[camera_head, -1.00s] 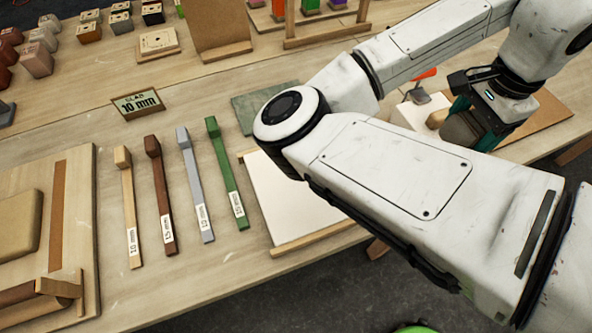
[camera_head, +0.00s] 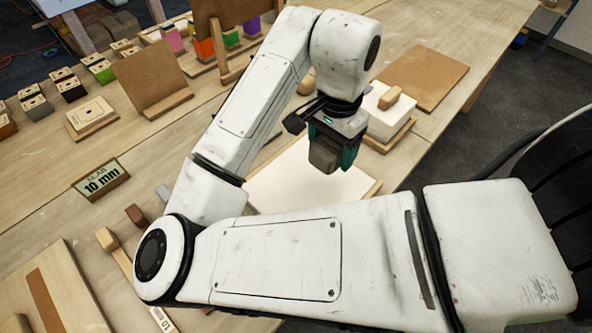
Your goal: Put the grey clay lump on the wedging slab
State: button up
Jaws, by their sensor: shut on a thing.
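The grey clay lump (camera_head: 324,156) is a dull grey-brown block between the teal fingers of my gripper (camera_head: 333,150). My gripper is shut on it and points down. In the picture the lump overlaps the far part of a white slab with wooden edge strips (camera_head: 290,190), which looks like the wedging slab. The lump seems to hang above the slab; I cannot tell how large the gap is. My arm hides the slab's left and near parts. The bare white surface that shows is empty.
A white block with a wooden handle (camera_head: 385,122) stands just right of my gripper, with a brown board (camera_head: 425,78) behind it. Upright boards and small coloured blocks line the back. Wooden sticks (camera_head: 112,245) lie partly behind my arm.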

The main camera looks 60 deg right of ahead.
send_over(298, 178)
notch_tip(298, 178, down, 6)
jog(key=shift+f, duration=1.85)
jog(key=shift+f, duration=0.15)
jog(key=o, duration=1.5)
notch_tip(298, 178, up, 12)
jog(key=shift+r, duration=0.15)
